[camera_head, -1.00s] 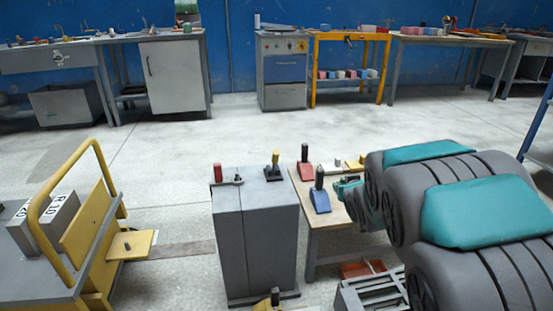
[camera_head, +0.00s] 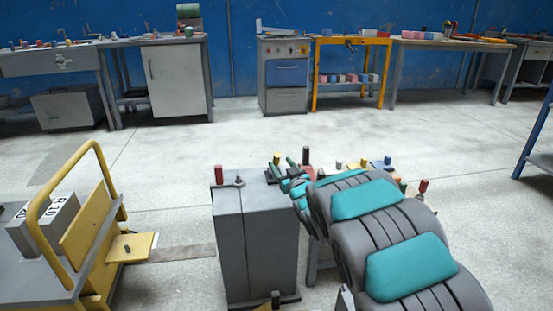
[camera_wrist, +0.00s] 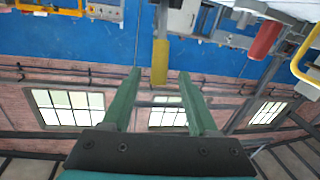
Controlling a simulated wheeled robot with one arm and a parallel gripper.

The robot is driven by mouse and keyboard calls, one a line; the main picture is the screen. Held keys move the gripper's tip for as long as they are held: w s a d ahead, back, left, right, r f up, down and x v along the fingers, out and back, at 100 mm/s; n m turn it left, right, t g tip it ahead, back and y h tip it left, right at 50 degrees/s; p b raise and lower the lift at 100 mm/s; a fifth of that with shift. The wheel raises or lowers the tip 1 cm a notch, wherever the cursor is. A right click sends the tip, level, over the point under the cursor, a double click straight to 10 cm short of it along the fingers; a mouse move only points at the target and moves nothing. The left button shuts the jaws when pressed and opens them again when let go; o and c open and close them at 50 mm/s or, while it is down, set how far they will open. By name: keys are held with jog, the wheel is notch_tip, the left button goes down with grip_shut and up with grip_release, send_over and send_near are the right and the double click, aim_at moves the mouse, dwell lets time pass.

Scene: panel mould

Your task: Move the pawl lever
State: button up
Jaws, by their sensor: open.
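A grey cabinet (camera_head: 255,245) stands in the middle of the head view with two levers on top. One lever has a red grip (camera_head: 219,174) at the left; the other has a yellow grip (camera_head: 276,158) at the right. The frames do not settle which is the pawl lever. My gripper (camera_head: 283,167) is at the cabinet's right top edge, beside the yellow grip. In the upside-down wrist view my gripper (camera_wrist: 160,73) is open, with the yellow grip (camera_wrist: 160,62) showing between its green fingertips, not clamped. The red grip (camera_wrist: 265,40) is off to the right there.
Behind my arm is a low table with other levers, including one with a red grip (camera_head: 423,186), partly hidden. A yellow-framed cart (camera_head: 75,235) stands at the left. Benches (camera_head: 340,40) line the blue wall. The floor between is clear.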

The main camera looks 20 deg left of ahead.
aim_at(278, 160)
jog(key=shift+x, duration=2.6)
jog(key=shift+d, duration=0.1)
jog(key=shift+c, duration=0.2)
grip_shut()
